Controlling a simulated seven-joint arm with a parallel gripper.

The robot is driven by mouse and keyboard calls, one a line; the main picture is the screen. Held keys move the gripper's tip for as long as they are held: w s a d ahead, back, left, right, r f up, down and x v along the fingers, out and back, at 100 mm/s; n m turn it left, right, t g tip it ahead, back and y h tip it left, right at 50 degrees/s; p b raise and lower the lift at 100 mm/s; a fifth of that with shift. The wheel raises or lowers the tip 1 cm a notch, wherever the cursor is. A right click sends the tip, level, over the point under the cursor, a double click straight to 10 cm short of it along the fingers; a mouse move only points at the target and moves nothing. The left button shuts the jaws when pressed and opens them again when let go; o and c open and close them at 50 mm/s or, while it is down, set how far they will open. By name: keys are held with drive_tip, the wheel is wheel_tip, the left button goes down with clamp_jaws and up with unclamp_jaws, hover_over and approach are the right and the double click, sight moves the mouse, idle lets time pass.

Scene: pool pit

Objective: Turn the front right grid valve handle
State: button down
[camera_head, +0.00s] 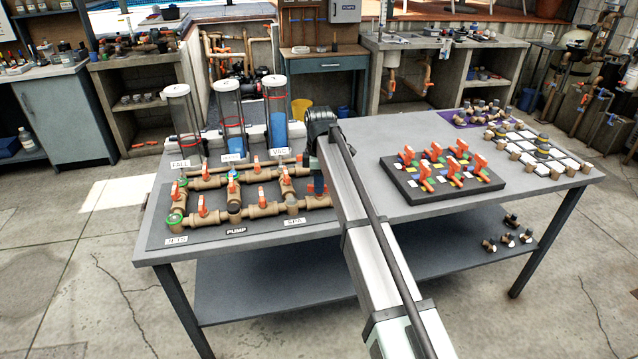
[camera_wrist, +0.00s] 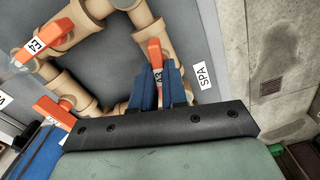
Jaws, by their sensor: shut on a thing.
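The pipe grid (camera_head: 240,212) with orange valve handles lies on a dark board at the left of the table. My gripper (camera_head: 318,188) is at its front right end, near the SPA label (camera_head: 295,220). In the wrist view my gripper's blue fingers (camera_wrist: 158,86) are closed around an orange handle (camera_wrist: 155,54) on a tan valve, beside the SPA label (camera_wrist: 206,78). The handle stands up between the fingers, and its lower part is hidden. In the head view the fingers and arm hide most of that handle.
Other orange handles stand close by, one (camera_wrist: 58,34) at upper left and one (camera_wrist: 54,112) at lower left in the wrist view. Clear cylinders (camera_head: 228,115) stand behind the grid. A dark block with orange handles (camera_head: 440,185) sits right of my arm.

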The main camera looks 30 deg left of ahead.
drive_tip(key=m, duration=1.1)
drive_tip(key=shift+m, duration=1.9)
drive_tip(key=c, duration=1.2)
unclamp_jaws()
drive_tip(key=shift+o, duration=0.2)
drive_tip(key=shift+r, duration=0.1)
wheel_tip(320, 180, up, 14)
drive_tip(key=shift+f, duration=0.2)
